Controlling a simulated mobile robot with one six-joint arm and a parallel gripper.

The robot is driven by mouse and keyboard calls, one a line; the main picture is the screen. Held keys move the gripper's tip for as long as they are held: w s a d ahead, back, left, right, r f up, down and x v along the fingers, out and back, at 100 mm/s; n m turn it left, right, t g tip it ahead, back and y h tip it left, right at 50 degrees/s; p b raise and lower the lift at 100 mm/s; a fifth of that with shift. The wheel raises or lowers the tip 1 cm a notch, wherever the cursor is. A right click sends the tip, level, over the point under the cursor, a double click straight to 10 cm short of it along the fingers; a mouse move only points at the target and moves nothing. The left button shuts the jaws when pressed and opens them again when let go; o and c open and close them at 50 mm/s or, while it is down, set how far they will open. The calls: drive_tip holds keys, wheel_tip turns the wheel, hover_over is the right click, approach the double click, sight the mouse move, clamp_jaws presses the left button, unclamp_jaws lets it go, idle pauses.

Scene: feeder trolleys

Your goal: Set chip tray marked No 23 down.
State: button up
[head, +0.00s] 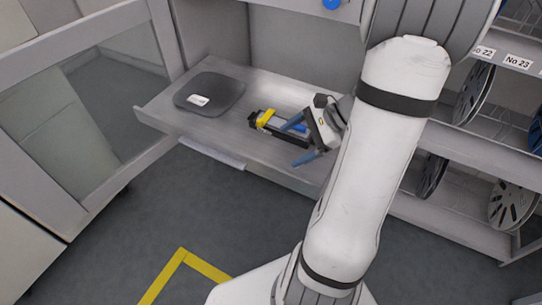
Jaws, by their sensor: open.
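My gripper (292,145) is over the metal work shelf, its blue fingers spread apart with nothing seen between them. Beside and partly behind it, a black, yellow and blue device (264,121) lies on the shelf; its right part is hidden by the gripper. A dark rounded flat piece (222,90) lies on the shelf to the left, with a small white item or label (198,100) on it. I cannot read any number there, so I cannot tell which thing is the chip tray marked No 23.
The metal shelf (160,112) has bare room between the dark piece and the device. A rack at right holds reels (471,95) under labels No 22 and No 23 (517,61). A glass-panelled door (100,110) stands at left. Yellow tape (180,262) marks the floor.

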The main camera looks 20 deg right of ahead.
drive_tip(key=s+a+r+n+g+h, duration=0.1)
drive_tip(key=s+a+r+n+h, duration=0.2)
drive_tip(key=a+n, duration=0.3)
drive_tip(key=s+a+r+n+g+h, duration=0.1)
drive_tip(key=s+a+r+n+h, duration=0.2)
drive_tip(key=n, duration=1)
drive_tip(key=s+a+h, duration=0.1)
drive_tip(key=a+h, duration=0.2)
drive_tip(key=shift+s, duration=0.1)
